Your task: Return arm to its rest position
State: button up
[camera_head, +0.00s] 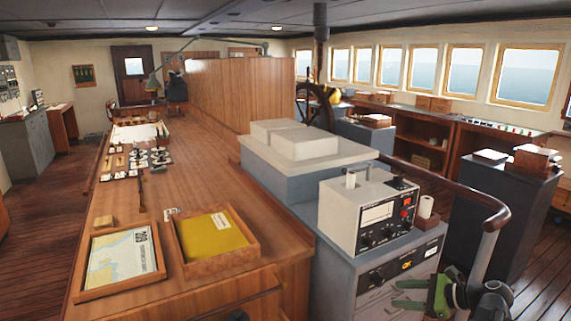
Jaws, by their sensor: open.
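My gripper (404,294) is at the lower right of the head view, at the end of my dark arm. Its two green fingers point left and are apart, with nothing visible between them. It shows in front of the lower part of the grey instrument cabinet (345,290). I cannot tell whether it touches the cabinet. Much of my arm is cut off by the bottom edge of the view.
A white instrument box (345,215) stands on the cabinet. A curved wooden handrail (465,192) rises behind my arm. The long wooden chart table (180,205) holds trays, including one with a yellow folder (213,234). Plank floor (540,285) is clear at the far right.

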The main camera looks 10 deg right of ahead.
jog(key=w+a+f+n+g+h+p, duration=0.1)
jog(key=a+f+n+g+h, duration=0.1)
jog(key=a+n, duration=0.6)
jog(key=w+a+f+n+g+h+p, duration=0.1)
jog(key=a+f+n+g+h, duration=0.2)
jog(key=a+n, duration=0.5)
jog(key=w+a+f+n+g+h+p, duration=0.1)
jog(key=a+n+g, duration=0.4)
jog(key=a, duration=1.2)
notch_tip(320, 180, down, 2)
jog(key=n+h+p, duration=0.1)
jog(key=n, duration=0.2)
jog(key=shift+w+h, duration=0.4)
jog(key=shift+a, duration=0.15)
